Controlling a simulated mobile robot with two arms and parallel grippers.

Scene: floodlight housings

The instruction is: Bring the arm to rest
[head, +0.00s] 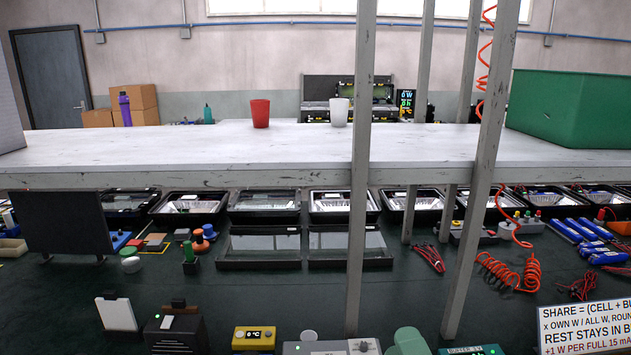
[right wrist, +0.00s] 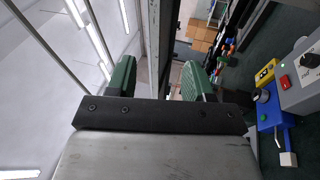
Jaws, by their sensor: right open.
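My right gripper (right wrist: 157,78) shows in the right wrist view with its two green fingers apart and nothing between them. The rest of the right arm is out of the head view. My left gripper is in neither view.
Floodlight housings (head: 343,206) line the dark green bench (head: 270,290) below a white shelf (head: 220,143). Grey uprights (head: 360,180) stand close ahead. A grey box with a knob (head: 330,348), a yellow meter (head: 253,339) and a sign (head: 584,328) are near the front.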

